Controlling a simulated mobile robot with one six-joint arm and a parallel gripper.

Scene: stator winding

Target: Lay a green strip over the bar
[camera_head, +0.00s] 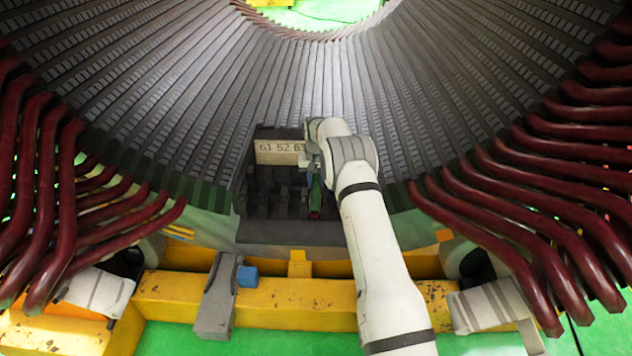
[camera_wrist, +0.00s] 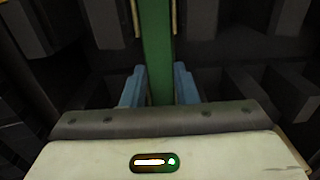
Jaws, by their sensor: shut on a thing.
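The green strip (camera_wrist: 158,45) runs lengthwise between the two blue fingers of my gripper (camera_wrist: 158,88) in the wrist view. My gripper is shut on it. In the head view the strip (camera_head: 315,197) shows as a narrow green piece below my wrist, inside the dark opening at the bottom of the stator. The fingers are small and partly hidden by my wrist there. The bar under or near the strip is too dark to make out clearly, and I cannot tell whether the strip touches it.
A plate with numbers 61, 62 and 63 (camera_head: 276,152) stands behind the opening. Slotted grey stator walls (camera_head: 180,100) curve around it. Dark red bent bars stick out at the left (camera_head: 45,190) and right (camera_head: 520,235). A yellow beam (camera_head: 285,303) lies in front.

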